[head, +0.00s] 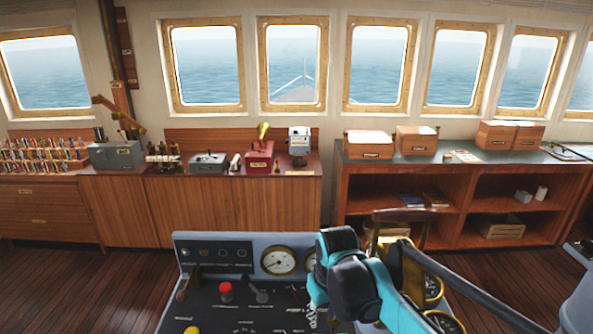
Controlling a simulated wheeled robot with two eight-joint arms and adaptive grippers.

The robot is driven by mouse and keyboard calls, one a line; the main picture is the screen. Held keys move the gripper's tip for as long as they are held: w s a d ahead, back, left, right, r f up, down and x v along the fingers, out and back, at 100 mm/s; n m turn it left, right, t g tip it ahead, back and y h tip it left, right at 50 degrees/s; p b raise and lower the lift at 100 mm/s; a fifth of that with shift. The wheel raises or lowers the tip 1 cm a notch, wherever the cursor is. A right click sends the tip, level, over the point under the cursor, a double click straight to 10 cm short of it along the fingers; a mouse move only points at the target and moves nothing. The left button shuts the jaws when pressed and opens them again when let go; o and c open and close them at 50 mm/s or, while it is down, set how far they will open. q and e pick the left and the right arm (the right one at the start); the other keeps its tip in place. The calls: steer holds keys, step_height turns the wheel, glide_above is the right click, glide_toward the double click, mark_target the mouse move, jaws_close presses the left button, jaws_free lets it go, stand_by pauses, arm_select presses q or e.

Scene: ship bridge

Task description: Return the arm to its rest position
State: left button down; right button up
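My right arm, teal and black, is bent over the right half of the grey control console (212,262) at the bottom of the head view. The end of my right gripper (313,316) seems to show as a small grey part at the left edge of the arm, low over the console's panel. It is too small and too covered by the arm to tell whether its fingers are open or shut. I see nothing held. My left arm and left gripper are not in view.
The console carries a red knob (226,288), a yellow knob (192,330), a black lever (261,296) and a round gauge (278,261). My arm hides part of its right side. Wooden cabinets (145,215) and an open shelf unit (453,180) stand behind, with plank floor (90,285) between.

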steer(key=s+d+f+m+t+b, duration=0.1)
steer(key=s+d+f+m+t, duration=0.1)
steer(key=s+d, duration=0.3)
steer(key=s+d+f+m+t+b, duration=0.1)
steer(key=s+d+f+m+t, duration=0.1)
steer(key=s+d, duration=0.4)
steer(key=s+f+t, duration=0.1)
steer(key=s+f, duration=0.1)
steer(key=s, duration=0.1)
steer(key=shift+d+f+m+b, duration=0.25)
steer(key=shift+d+m+b, duration=0.05)
steer(key=shift+b, duration=0.1)
